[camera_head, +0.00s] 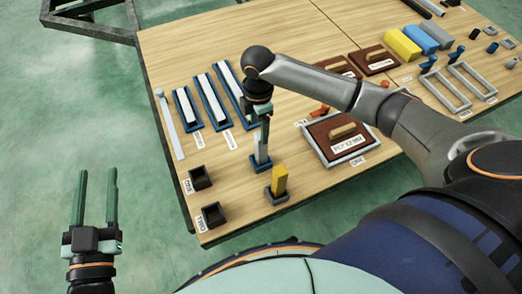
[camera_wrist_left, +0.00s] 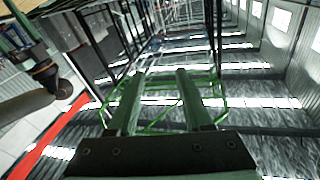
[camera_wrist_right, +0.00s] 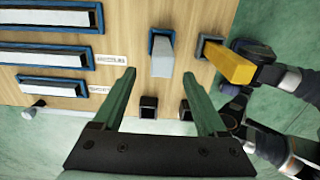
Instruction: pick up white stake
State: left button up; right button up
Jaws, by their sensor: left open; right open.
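The white stake (camera_head: 262,150) stands upright in a small blue-rimmed holder on the wooden table. It also shows in the right wrist view (camera_wrist_right: 162,62), lined up between my finger tips there. My right gripper (camera_head: 264,122) points down just above the stake in the head view, partly hiding its upper part. In the right wrist view my right gripper (camera_wrist_right: 157,73) is open and empty; I cannot tell whether its fingers reach around the stake. My left gripper (camera_head: 97,172) is open and empty, off the table at the left; its fingers also show in the left wrist view (camera_wrist_left: 152,75).
A yellow stake (camera_head: 279,180) stands in a holder close beside the white one. Two black boxes (camera_head: 201,178) (camera_head: 213,215) are near the table's front corner. White bars in blue trays (camera_head: 187,108) lie behind. A brown board with a handle (camera_head: 334,143) is to the right.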

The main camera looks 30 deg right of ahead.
aim_at(259, 134)
notch_tip(259, 134, down, 5)
jog(key=shift+f+b, duration=0.1)
jog(key=shift+b, duration=0.75)
jog(key=shift+f, duration=0.2)
jog(key=f+b, duration=0.1)
jog(key=f, duration=0.2)
jog(key=f+b, duration=0.1)
jog(key=shift+s+d+f+b, duration=0.2)
jog(key=shift+d+f+b, duration=0.05)
jog(key=shift+b, duration=0.05)
jog(key=shift+f, duration=0.35)
pick_arm(q)
jog(key=s+d+r+m+t+h, duration=0.1)
jog(key=s+r+m+t+h, duration=0.1)
jog(key=r+h, duration=0.3)
jog(key=s+r+m+t+h, duration=0.2)
jog(key=s+r+m+h, duration=0.2)
jog(key=r, duration=0.5)
jog(key=shift+s+d+r+m+h, duration=0.4)
jog(key=shift+s+m, duration=0.2)
jog(key=shift+m, duration=0.1)
pick_arm(e)
grip_shut()
jog(key=shift+r, duration=0.1)
